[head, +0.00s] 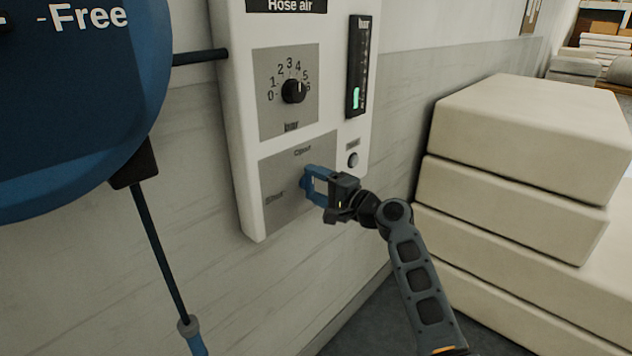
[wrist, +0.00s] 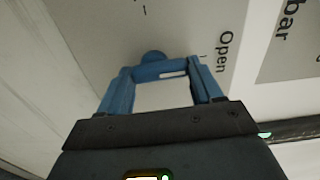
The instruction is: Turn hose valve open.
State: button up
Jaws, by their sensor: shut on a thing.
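The hose valve is a small blue handle (head: 305,189) on the lower grey plate of the white wall panel. In the wrist view the blue valve handle (wrist: 158,71) runs across between my fingers, with a round hub behind it. A white mark on the handle lies on the side facing the printed word "Open" (wrist: 222,52). My gripper (head: 313,186) has blue fingers, shut on the handle from its two ends; they also show in the wrist view (wrist: 162,76). In the head view the "Open" label is above the handle and another label is to its left. The fingers partly hide the handle.
The "Hose air" panel (head: 235,130) also carries a black dial (head: 293,91), a gauge (head: 358,68) and a round button (head: 353,160). A blue hose reel (head: 80,110) with a hanging hose is at left. Cream wadding slabs (head: 520,145) stand stacked at right.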

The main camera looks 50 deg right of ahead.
jog(key=shift+d+m, duration=0.1)
jog(key=shift+m, duration=0.2)
jog(key=o, duration=1.1)
jog(key=shift+c, duration=0.2)
jog(key=s+b, duration=0.1)
jog(key=s, duration=0.6)
jog(key=shift+s, duration=0.4)
jog(key=shift+d, duration=0.1)
jog(key=shift+f, duration=0.1)
